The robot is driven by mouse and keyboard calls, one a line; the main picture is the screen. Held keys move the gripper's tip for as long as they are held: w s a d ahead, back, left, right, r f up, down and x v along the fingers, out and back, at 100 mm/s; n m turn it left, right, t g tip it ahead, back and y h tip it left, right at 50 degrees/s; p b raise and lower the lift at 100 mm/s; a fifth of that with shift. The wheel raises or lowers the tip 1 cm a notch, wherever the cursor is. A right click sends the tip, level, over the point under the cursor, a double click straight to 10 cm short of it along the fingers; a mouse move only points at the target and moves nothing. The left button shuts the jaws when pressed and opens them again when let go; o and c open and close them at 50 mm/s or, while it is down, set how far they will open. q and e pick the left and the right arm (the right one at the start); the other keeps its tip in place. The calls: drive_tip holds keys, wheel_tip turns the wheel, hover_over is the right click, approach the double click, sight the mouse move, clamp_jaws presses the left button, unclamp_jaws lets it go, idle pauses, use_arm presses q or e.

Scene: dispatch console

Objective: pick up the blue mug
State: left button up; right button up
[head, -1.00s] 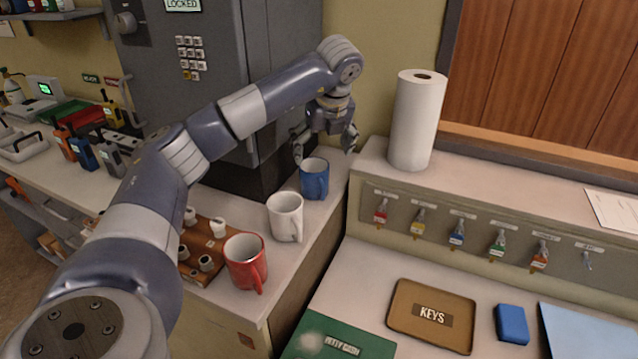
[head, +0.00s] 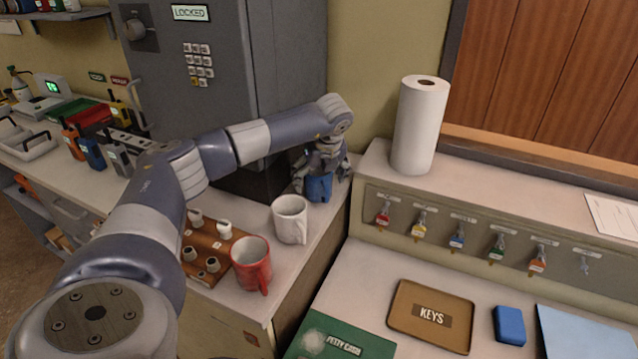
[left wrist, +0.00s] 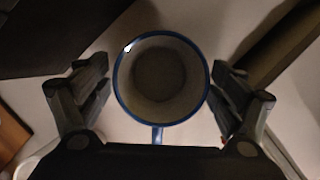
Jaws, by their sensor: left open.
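The blue mug (head: 319,188) stands upright on the counter at the back, beside the dark cabinet. My left gripper (head: 322,180) is open and points down over it, hiding its rim in the head view. In the left wrist view the mug's round opening with its blue rim (left wrist: 161,78) lies between the two open fingers (left wrist: 160,92), with a small gap on each side. The mug looks empty, and its handle points toward the bottom of that view. My right gripper is not in view.
A white mug (head: 290,219) and a red mug (head: 251,264) stand in front of the blue mug. A wooden board (head: 206,246) with small cups lies to their left. The raised ledge with a paper towel roll (head: 419,125) is to the right, and a grey safe (head: 222,75) is behind.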

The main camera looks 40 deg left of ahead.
use_arm(q)
drive_tip(key=c, duration=1.5)
drive_tip(key=shift+r, duration=0.2)
